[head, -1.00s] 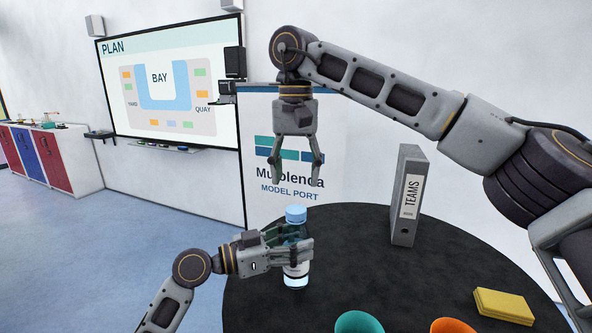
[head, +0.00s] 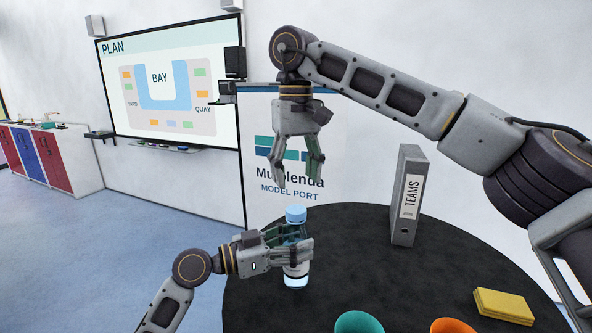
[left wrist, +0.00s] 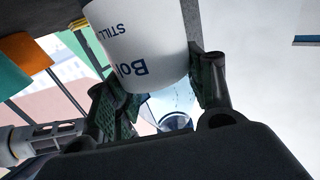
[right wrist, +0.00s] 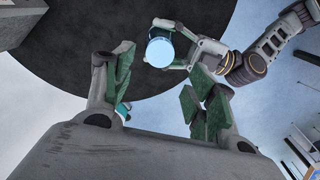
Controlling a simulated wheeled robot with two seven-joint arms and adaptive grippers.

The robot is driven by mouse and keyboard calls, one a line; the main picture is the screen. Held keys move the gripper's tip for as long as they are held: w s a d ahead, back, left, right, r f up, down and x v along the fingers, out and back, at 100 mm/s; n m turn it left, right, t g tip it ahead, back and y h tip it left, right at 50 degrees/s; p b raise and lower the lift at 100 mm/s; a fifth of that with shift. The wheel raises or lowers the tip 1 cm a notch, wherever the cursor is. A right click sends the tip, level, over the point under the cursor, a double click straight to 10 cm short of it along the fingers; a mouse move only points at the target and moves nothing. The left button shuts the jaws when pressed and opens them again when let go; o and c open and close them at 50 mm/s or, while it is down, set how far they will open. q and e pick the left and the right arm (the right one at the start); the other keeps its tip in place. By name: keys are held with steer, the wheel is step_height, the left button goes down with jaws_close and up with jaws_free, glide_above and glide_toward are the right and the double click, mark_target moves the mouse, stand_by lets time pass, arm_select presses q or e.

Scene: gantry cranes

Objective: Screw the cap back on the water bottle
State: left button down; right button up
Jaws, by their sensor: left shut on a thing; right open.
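The water bottle (head: 296,273) stands upright at the near left part of the black round table, with a white label and clear plastic. Its light blue cap (head: 296,214) sits on the bottle's top; I cannot tell how tight it is. My left gripper (head: 303,243) is shut around the bottle from the left, below the cap. In the left wrist view the bottle's label (left wrist: 140,42) shows between the fingers. My right gripper (head: 297,181) is open and empty, pointing down above the cap. In the right wrist view the cap (right wrist: 160,50) lies beyond the open fingers.
A grey binder (head: 407,195) stands upright on the black table (head: 370,260), right of the bottle. The tabletop between bottle and binder is clear.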

mark_target(296, 209)
steer(key=shift+f, duration=4)
steer(key=c, duration=1.1)
steer(key=shift+m, duration=0.3)
